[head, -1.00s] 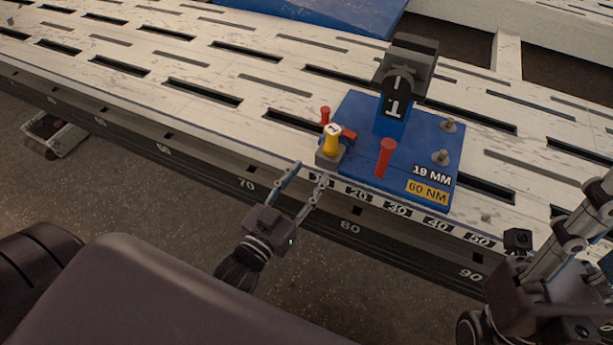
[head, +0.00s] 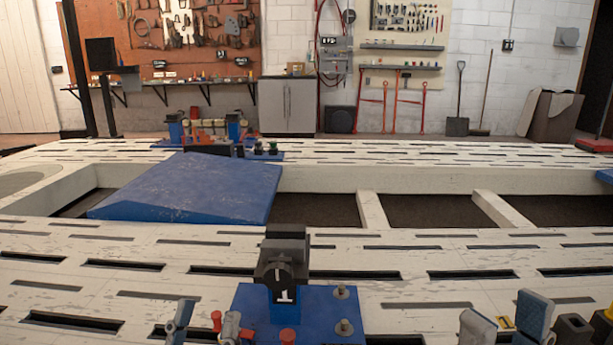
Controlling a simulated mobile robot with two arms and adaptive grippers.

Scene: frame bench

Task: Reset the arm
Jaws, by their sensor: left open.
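The blue plate (head: 250,300) stands on the near bench rail. It bears a blue post with a dark block (head: 284,255) on top, its round face marked "1". The yellow knob is not visible now. My right gripper (head: 506,318) is at the lower right, fingers apart and seemingly empty.
Two grey studs, one here (head: 343,327), stand on the plate's right. A blue ramp-like panel (head: 190,190) lies beyond, across the frame opening. A dark block (head: 574,328) stands at the lower right. The slotted rail (head: 420,255) is mostly clear.

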